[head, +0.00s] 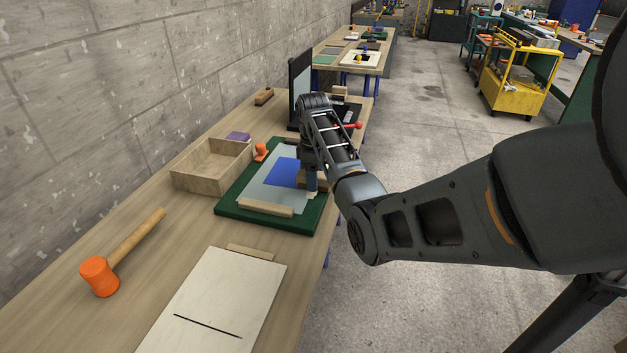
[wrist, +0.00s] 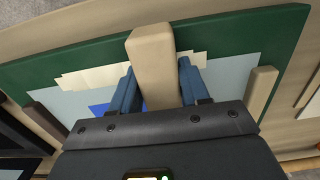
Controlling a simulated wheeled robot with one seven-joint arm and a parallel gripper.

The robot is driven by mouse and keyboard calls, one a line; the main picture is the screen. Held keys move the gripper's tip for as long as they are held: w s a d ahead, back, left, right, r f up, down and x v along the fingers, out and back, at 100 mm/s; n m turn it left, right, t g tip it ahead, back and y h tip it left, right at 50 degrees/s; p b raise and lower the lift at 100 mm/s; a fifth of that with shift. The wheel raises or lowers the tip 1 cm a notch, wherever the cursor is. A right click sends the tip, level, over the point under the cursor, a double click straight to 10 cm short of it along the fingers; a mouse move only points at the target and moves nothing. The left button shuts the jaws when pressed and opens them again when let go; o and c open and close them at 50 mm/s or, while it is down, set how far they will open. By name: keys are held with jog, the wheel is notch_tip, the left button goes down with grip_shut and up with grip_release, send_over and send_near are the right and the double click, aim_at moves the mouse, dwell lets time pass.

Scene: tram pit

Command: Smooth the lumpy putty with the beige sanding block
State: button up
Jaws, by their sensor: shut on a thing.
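My gripper (head: 311,182) is shut on the beige sanding block (wrist: 153,62), a long block with rounded edges between the two blue fingers in the wrist view. It is over the right side of a grey panel (wrist: 232,74) on a green board (head: 228,207). The pale cream putty (wrist: 90,77) shows as a jagged-edged strip on both sides of the block in the wrist view. The block covers its middle. I cannot tell whether the block touches the putty. A blue patch (head: 281,172) lies on the panel to the left of my gripper in the head view.
A beige bar (head: 265,208) lies along the panel's near edge. A wooden tray (head: 208,180) stands left of the board. An orange mallet (head: 117,258) and a pale slotted board (head: 215,305) lie nearer. A dark upright panel (head: 300,90) stands behind my gripper.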

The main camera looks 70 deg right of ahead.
jog(key=shift+w+d+f+b, duration=0.1)
jog(key=shift+d+b, duration=0.6)
jog(key=shift+d, duration=0.95)
jog(key=shift+w+d+b, duration=0.1)
jog(key=shift+d+b, duration=0.6)
jog(key=shift+d, duration=0.95)
jog(key=shift+d+b, duration=0.6)
jog(key=shift+d, duration=0.25)
jog(key=shift+w+d+f+b, duration=0.1)
jog(key=shift+w+d+b, duration=0.05)
jog(key=shift+d+b, duration=1.75)
jog(key=shift+d+r+b, duration=0.2)
jog(key=shift+d+b, duration=0.05)
jog(key=shift+b, duration=0.1)
jog(key=shift+a+p, duration=0.15)
jog(key=shift+p, duration=0.5)
jog(key=shift+a+r+p, duration=0.1)
jog(key=shift+a+p, duration=0.4)
jog(key=shift+p, duration=0.4)
jog(key=shift+a, duration=0.15)
jog(key=shift+p, duration=0.3)
